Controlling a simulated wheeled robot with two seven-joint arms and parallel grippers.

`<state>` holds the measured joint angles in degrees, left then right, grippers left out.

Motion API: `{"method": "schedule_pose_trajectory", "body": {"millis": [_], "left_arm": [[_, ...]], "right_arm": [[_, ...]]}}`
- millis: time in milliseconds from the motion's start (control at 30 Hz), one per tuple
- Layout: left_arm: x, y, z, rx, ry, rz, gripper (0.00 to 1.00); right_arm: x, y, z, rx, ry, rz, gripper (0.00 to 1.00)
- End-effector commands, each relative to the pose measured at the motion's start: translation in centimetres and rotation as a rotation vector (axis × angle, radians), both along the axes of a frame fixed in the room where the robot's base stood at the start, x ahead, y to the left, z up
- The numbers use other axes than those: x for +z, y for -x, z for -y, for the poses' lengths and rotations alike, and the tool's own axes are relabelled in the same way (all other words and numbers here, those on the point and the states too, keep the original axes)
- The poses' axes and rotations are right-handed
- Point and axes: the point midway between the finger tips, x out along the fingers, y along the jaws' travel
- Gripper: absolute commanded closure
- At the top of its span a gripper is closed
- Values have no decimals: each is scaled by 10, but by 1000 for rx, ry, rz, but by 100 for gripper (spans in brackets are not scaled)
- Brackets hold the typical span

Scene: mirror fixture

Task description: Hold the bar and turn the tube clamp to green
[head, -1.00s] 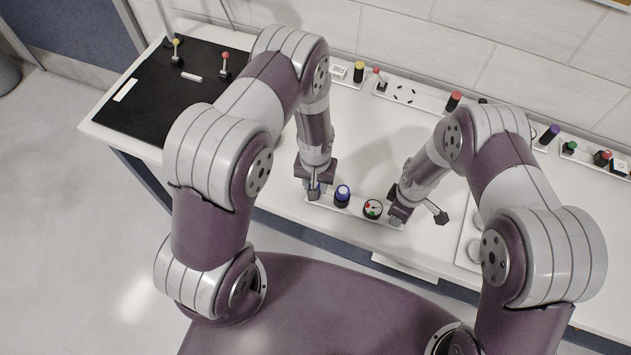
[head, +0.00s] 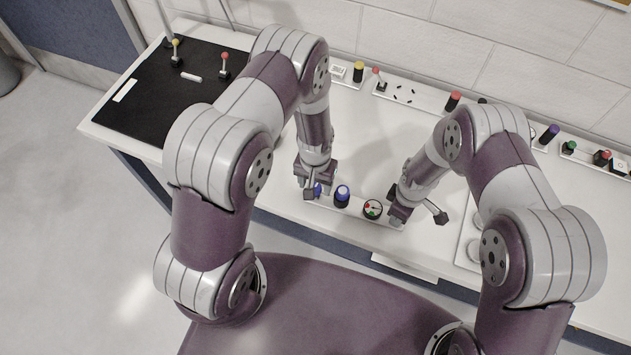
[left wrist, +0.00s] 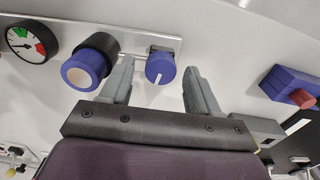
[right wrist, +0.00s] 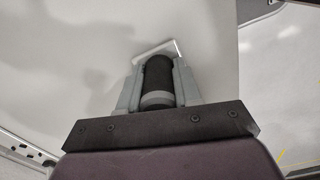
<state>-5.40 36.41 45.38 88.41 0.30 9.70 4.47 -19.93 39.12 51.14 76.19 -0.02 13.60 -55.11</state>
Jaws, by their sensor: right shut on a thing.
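A blue knob with a white line (left wrist: 160,67) sits on a pale strip (left wrist: 145,42); it also shows in the head view (head: 318,188). My left gripper (left wrist: 158,85) is open, one finger on each side of this knob, with gaps visible on both sides. Beside the knob is a black cylinder with a blue end (left wrist: 90,62). Farther along is a round gauge (left wrist: 27,42) with green and red bands, also in the head view (head: 373,208). My right gripper (right wrist: 158,88) is shut on an upright-looking black bar with a grey band (right wrist: 158,78).
A black mat (head: 150,100) with two small levers lies at the left of the white table. Along the back are strips with coloured knobs, such as a yellow-topped one (head: 358,71) and a red-topped one (head: 453,101). The table middle between my arms is clear.

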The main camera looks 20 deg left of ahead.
Motion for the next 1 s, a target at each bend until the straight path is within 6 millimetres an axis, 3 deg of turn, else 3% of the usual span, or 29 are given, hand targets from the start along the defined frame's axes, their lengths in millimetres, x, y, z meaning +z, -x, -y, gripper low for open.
{"method": "schedule_pose_trajectory", "body": {"millis": [233, 500, 633, 800, 1000], "left_arm": [[12, -1, 0, 0, 0, 2, 39], [81, -1, 0, 0, 0, 4, 39], [106, -1, 0, 0, 0, 2, 39], [120, 0, 0, 0, 0, 0, 39], [120, 0, 0, 0, 0, -1, 39]], "right_arm": [[0, 0, 0, 0, 0, 1, 100], [0, -1, 0, 0, -1, 1, 100], [0, -1, 0, 0, -1, 1, 100], [0, -1, 0, 0, 0, 2, 100], [1, -1, 0, 0, 0, 2, 100]]}}
